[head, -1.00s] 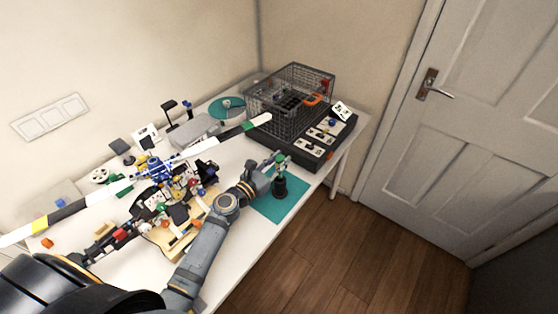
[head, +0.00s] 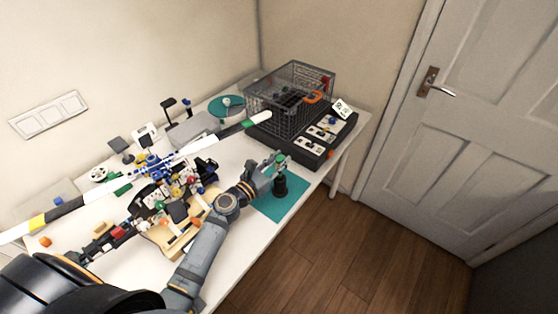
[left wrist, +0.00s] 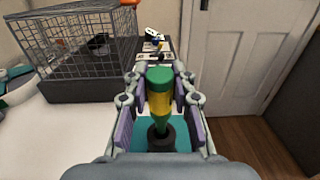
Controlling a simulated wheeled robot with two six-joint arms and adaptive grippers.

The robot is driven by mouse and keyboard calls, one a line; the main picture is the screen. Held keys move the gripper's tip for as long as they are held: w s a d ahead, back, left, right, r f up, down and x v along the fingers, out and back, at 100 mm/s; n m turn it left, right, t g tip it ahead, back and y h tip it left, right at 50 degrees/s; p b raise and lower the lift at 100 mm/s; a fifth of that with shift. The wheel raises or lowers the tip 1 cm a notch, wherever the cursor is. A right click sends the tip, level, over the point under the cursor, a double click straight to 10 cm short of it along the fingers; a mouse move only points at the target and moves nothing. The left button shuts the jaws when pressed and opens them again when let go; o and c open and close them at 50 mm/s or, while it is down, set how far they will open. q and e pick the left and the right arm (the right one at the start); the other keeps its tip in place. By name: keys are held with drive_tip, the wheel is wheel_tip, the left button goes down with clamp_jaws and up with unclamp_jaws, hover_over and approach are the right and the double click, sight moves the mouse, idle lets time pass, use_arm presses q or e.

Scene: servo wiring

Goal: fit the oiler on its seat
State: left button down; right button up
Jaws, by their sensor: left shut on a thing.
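The oiler (left wrist: 160,92) has a green cap and a yellow body. It stands upright in the left wrist view, its lower end at the dark round seat (left wrist: 154,136). I cannot tell whether it is fully down in the seat. My left gripper (left wrist: 160,100) is shut on the oiler, with a finger on each side. In the head view, my left gripper (head: 272,166) is at the green top of the oiler, above the black seat (head: 280,188) on a teal mat (head: 290,206).
A wire basket (head: 290,98) stands on a dark base at the back right, beside a panel of white plates (head: 322,135). A striped pole (head: 75,211) crosses the cluttered left of the white table. The table's right edge is near the mat.

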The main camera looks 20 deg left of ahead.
use_arm(q)
drive_tip(key=shift+f+b, duration=1.9)
drive_tip(key=shift+f, duration=0.2)
drive_tip(key=c, duration=1)
unclamp_jaws()
drive_tip(key=shift+c, duration=0.2)
drive_tip(key=shift+s, duration=0.1)
drive_tip(key=v, duration=1.1)
drive_tip(key=shift+s, duration=0.4)
drive_tip(key=shift+a, duration=0.1)
